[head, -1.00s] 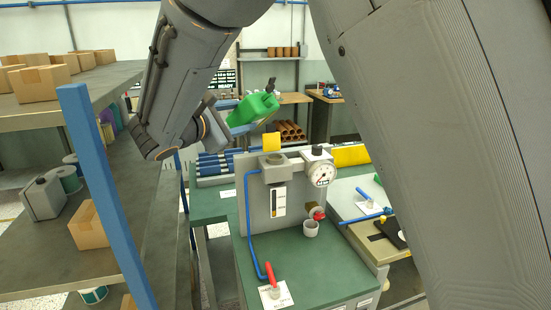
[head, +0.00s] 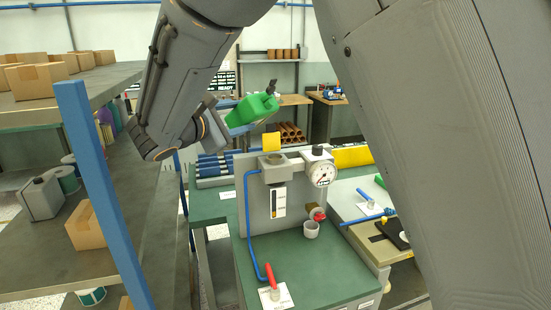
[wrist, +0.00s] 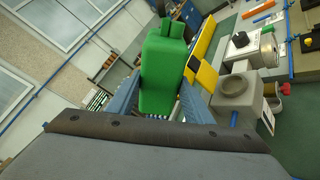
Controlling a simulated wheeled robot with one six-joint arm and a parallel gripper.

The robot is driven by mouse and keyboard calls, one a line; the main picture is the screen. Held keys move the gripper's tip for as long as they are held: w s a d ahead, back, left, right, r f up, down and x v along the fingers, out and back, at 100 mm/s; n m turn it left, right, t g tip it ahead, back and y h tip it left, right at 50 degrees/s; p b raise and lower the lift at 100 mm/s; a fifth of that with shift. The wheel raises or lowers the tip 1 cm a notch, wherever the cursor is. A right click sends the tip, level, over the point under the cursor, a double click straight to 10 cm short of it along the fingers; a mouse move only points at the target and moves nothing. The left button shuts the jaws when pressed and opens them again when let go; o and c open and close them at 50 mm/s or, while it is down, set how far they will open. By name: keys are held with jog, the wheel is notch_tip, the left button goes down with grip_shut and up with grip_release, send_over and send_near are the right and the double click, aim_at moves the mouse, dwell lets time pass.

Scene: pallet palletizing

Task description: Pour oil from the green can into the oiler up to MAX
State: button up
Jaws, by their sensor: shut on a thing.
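The green can (head: 251,109) is held in the air by my gripper (head: 232,117), tilted, with its dark spout pointing up and right. In the wrist view the green can (wrist: 160,72) sits between my gripper's two blue fingers (wrist: 160,108). The oiler is the grey block (head: 272,166) with a round opening on top, on a grey panel. Its sight gauge (head: 278,204) has a white face with a dark amber strip low in it. The can is above and behind the oiler, slightly left, apart from it. No oil stream shows. The MAX mark is too small to read.
A yellow tab (head: 271,141) stands behind the oiler. A pressure gauge (head: 321,174), a small cup (head: 311,230) and a red-handled valve (head: 270,275) are on the green bench (head: 330,262). A blue shelf post (head: 105,195) stands left.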

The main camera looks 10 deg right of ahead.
jog(key=shift+a+b, duration=0.1)
jog(key=shift+b, duration=0.3)
dwell(0.3)
jog(key=shift+w+a+r+m+b, duration=0.1)
jog(key=shift+w+r+m+b, duration=0.05)
jog(key=shift+r+m+b, duration=0.65)
dwell(1.8)
jog(key=shift+f+m+t+b, duration=0.35)
jog(key=shift+m+t+b, duration=0.15)
jog(key=shift+m+b, duration=0.45)
dwell(2.1)
jog(key=shift+r+b, duration=0.15)
jog(key=shift+b, duration=0.3)
dwell(1.1)
